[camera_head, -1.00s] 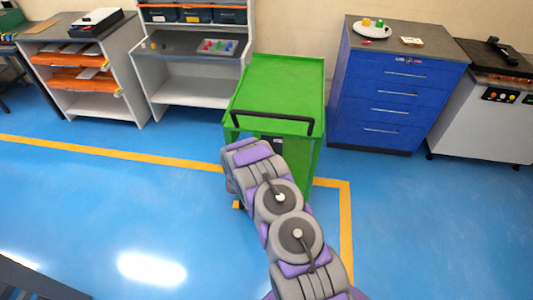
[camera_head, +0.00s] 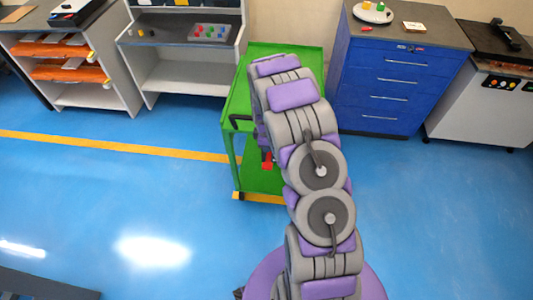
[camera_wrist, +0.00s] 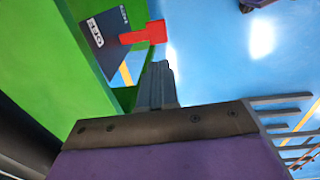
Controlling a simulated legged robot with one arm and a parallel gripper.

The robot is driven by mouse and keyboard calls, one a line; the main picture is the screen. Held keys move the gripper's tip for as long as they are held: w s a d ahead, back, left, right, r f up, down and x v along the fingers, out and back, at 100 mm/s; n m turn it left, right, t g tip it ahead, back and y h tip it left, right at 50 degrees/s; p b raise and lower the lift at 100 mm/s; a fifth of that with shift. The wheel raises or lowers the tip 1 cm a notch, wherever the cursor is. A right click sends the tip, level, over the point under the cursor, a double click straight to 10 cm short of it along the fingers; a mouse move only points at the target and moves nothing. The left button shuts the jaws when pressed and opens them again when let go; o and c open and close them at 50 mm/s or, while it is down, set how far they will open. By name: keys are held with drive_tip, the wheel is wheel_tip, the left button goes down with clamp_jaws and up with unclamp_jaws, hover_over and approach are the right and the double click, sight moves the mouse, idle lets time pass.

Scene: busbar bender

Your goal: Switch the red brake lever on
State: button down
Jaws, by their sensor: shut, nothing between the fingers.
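The red brake lever (camera_wrist: 150,33) is a red bar with a block-like end, sticking out beside a dark plate (camera_wrist: 98,45) with an "OFF" label in the wrist view. The plate is on the green cart (camera_wrist: 45,40). In the head view the red lever (camera_head: 267,164) shows low on the cart (camera_head: 240,106), left of my arm. My gripper (camera_wrist: 160,68) is shut and empty, its fingertips just below the lever in the wrist picture; I cannot tell whether they touch it. My gripper is hidden behind my arm in the head view.
A blue drawer cabinet (camera_head: 395,90) stands right of the cart, with a white machine (camera_head: 480,118) beyond it. A grey shelf unit (camera_head: 185,72) stands to the left. The blue floor (camera_head: 130,195) in front is clear.

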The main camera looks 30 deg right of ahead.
sight(267, 166)
drive_tip(key=f+b, duration=0.1)
drive_tip(key=f, duration=0.7)
drive_tip(key=f+b, duration=0.1)
drive_tip(key=f, duration=0.4)
drive_tip(key=shift+w+d+b, duration=0.35)
drive_tip(key=shift+w+d, duration=0.05)
drive_tip(key=shift+a+f, duration=0.15)
drive_tip(key=shift+f, duration=0.15)
drive_tip(key=shift+f, duration=0.1)
